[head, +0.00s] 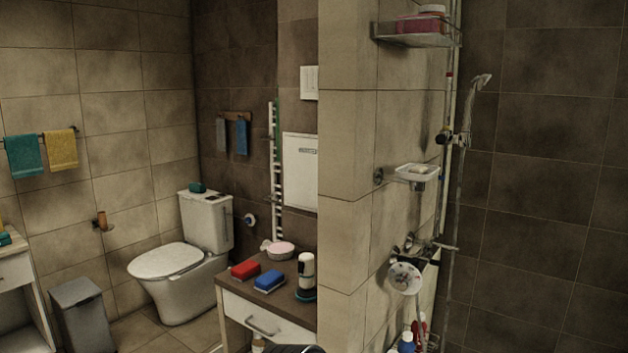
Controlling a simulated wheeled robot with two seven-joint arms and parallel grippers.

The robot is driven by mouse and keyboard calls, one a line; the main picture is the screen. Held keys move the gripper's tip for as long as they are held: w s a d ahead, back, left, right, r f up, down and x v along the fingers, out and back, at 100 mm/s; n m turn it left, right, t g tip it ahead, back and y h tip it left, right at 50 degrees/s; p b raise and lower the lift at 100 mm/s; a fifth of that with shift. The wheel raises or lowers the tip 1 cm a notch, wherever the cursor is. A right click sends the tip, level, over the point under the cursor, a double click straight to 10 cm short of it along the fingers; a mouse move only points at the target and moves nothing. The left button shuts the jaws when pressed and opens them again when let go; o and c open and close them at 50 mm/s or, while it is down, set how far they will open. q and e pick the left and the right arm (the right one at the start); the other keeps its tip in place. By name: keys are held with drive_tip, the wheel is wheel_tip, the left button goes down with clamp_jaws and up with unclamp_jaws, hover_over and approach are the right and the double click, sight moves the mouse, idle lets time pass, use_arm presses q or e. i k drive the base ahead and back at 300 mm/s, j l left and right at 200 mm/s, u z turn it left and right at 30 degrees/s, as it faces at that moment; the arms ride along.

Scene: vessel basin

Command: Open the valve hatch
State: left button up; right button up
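A white rectangular panel (300,172), which looks like the valve hatch, is set in the dark tiled wall just left of the pillar. It appears closed and flush in its frame, with a small grey marking near its top. Its right edge meets the pillar's edge in the picture, so part of it may be hidden. Neither of my grippers can be made out. Only a dark rounded piece shows at the bottom edge, too little to identify.
A tiled pillar (346,200) stands right of the panel. Below is a cabinet (262,318) with sponges and a bottle on top. A towel radiator (273,160) and a toilet (180,262) are to the left. Shower fittings (408,277) are on the right.

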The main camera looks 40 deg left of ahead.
sight(301, 154)
drive_tip(key=j+z, duration=0.2)
drive_tip(key=j, duration=0.6)
drive_tip(key=j+z, duration=0.25)
drive_tip(key=j, duration=0.55)
drive_tip(key=k+j+z, duration=0.2)
drive_tip(key=j, duration=0.6)
drive_tip(key=i, duration=0.05)
